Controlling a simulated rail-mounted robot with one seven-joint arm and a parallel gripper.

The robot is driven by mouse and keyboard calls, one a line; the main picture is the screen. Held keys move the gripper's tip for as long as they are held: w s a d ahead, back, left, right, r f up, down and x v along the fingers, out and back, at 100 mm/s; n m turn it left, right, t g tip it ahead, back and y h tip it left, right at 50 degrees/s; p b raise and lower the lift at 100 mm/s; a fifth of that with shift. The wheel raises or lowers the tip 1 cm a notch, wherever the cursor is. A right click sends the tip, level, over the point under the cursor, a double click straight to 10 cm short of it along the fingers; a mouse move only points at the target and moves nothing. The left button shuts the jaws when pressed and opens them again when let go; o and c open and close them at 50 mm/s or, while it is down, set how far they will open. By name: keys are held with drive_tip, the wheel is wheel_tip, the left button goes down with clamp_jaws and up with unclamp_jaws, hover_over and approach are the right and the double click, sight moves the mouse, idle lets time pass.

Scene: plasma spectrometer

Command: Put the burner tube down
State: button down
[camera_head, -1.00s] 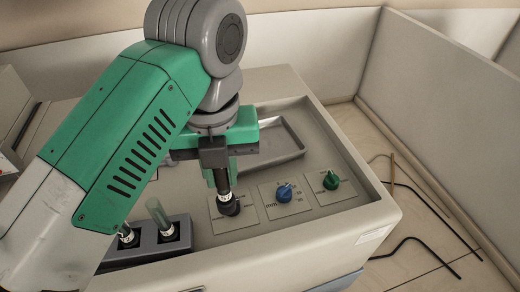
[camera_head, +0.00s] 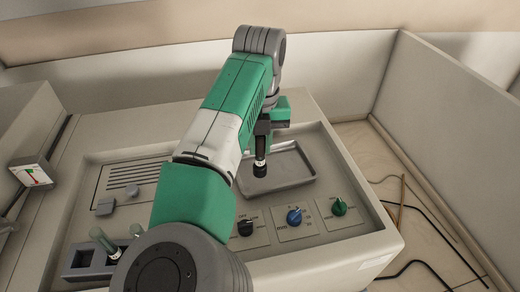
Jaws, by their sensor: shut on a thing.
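My gripper (camera_head: 262,128) points down over the shallow grey tray (camera_head: 290,167) on top of the instrument. It is shut on the burner tube (camera_head: 260,165), whose dark lower end with a pale band shows below the jaws. The tube hangs about upright, with its lower end over the tray's left part. I cannot tell whether it touches the tray floor. The upper part of the tube is hidden by the jaws and my arm.
A dark rack (camera_head: 77,273) with glass tubes stands at the lower left, partly behind my arm. Black (camera_head: 245,228), blue (camera_head: 294,216) and green (camera_head: 339,207) knobs lie in front of the tray. The tray's right side is free. A tall panel (camera_head: 440,130) stands at the right.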

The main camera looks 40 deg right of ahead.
sight(260, 166)
drive_tip(key=shift+f+p, duration=0.7)
drive_tip(key=shift+f, duration=1)
drive_tip(key=shift+f, duration=0.1)
drive_tip(key=c, duration=1.3)
unclamp_jaws()
wheel_tip(260, 166, up, 12)
drive_tip(key=b, duration=0.3)
